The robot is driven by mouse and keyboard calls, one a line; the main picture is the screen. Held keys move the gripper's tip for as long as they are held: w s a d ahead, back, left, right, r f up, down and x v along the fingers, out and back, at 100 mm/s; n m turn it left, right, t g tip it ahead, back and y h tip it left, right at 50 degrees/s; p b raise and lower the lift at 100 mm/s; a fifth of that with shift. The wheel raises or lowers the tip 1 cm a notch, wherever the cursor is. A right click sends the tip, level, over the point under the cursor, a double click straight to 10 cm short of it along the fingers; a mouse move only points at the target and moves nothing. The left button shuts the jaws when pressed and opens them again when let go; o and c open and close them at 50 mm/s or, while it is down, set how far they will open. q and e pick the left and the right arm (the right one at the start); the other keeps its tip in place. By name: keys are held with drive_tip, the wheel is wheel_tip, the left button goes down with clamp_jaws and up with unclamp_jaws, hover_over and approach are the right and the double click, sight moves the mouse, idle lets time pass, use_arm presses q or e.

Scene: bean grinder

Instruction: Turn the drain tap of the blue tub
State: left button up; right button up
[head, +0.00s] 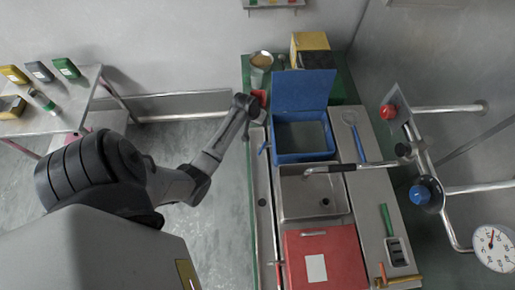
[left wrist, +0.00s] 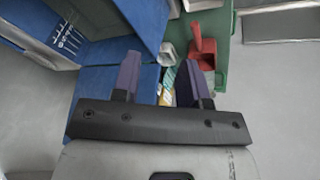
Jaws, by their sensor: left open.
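The blue tub (head: 303,157) stands on the metal counter in the head view, with its blue lid (head: 304,90) raised behind it. A small blue handle (head: 263,148), which looks like the drain tap, sticks out at the tub's left side. My left gripper (head: 255,101) is behind and to the left of the tub, near a red object (head: 262,95). In the left wrist view my left gripper (left wrist: 158,62) is open, with blue surfaces (left wrist: 90,85) beside and between its fingers. I cannot make out the tap there. My right gripper is not in view.
A metal sink (head: 312,198) and a red lid (head: 325,262) lie in front of the tub. A can (head: 261,62) and a yellow-black box (head: 312,50) stand behind. Pipes with red (head: 389,111) and blue (head: 421,194) valves run along the right wall.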

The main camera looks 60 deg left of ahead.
sight(261, 149)
use_arm(q)
drive_tip(key=s+d+f+g+h, duration=0.1)
drive_tip(key=s+d+g+h, duration=0.1)
drive_tip(key=s+d+g, duration=0.15)
drive_tip(key=shift+t, duration=0.35)
drive_tip(key=f, duration=0.4)
drive_tip(key=w+d+f, duration=0.1)
drive_tip(key=f, duration=0.4)
drive_tip(key=d+f+b, duration=0.1)
drive_tip(key=f, duration=0.3)
drive_tip(key=shift+w+f, duration=0.15)
clamp_jaws()
